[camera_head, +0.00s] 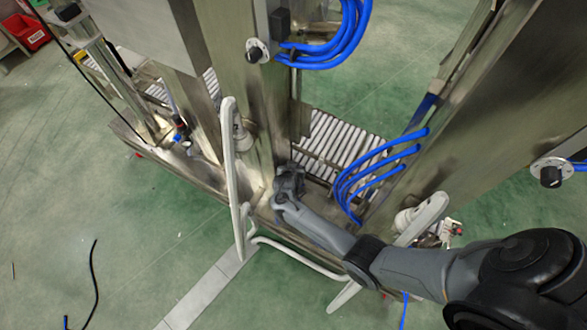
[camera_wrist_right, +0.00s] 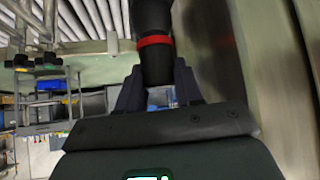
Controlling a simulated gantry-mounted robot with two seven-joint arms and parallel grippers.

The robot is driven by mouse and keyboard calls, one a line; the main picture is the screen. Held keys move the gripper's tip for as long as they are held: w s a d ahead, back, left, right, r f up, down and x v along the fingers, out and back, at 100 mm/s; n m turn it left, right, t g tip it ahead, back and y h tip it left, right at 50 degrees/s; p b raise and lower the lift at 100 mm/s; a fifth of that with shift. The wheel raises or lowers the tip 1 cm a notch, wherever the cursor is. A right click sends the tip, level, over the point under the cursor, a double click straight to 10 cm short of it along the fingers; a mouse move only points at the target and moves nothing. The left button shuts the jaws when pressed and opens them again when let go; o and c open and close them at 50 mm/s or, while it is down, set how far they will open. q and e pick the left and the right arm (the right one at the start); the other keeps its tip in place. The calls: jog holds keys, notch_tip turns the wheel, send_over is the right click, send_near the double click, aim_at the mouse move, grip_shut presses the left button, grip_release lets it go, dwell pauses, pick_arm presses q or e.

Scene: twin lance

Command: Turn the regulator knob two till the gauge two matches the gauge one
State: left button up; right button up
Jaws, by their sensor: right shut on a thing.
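My right gripper (camera_head: 286,182) is at the base of the middle steel column in the head view. In the right wrist view its two fingers (camera_wrist_right: 157,82) are closed around a black cylindrical knob with a red ring (camera_wrist_right: 155,41). The knob lies between the fingers, and its far part runs out of the top of the view. In the head view the gripper and wrist hide this knob. I cannot make out either gauge face in these frames. My left gripper is in neither view.
Black rotary switches sit on the middle column (camera_head: 254,52) and the right panel (camera_head: 550,175). Blue hoses (camera_head: 350,185) hang between column and right panel. A roller conveyor (camera_head: 340,145) lies behind. Green floor (camera_head: 70,190) is mostly clear at left.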

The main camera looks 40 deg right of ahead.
jog(key=o, duration=0.7)
jog(key=shift+r, duration=0.1)
jog(key=shift+s+a+r+p, duration=0.2)
jog(key=shift+a+r+p, duration=0.05)
jog(key=shift+r+p, duration=0.05)
jog(key=p+v, duration=0.4)
jog(key=v, duration=0.6)
jog(key=shift+f, duration=0.1)
jog(key=shift+o, duration=0.3)
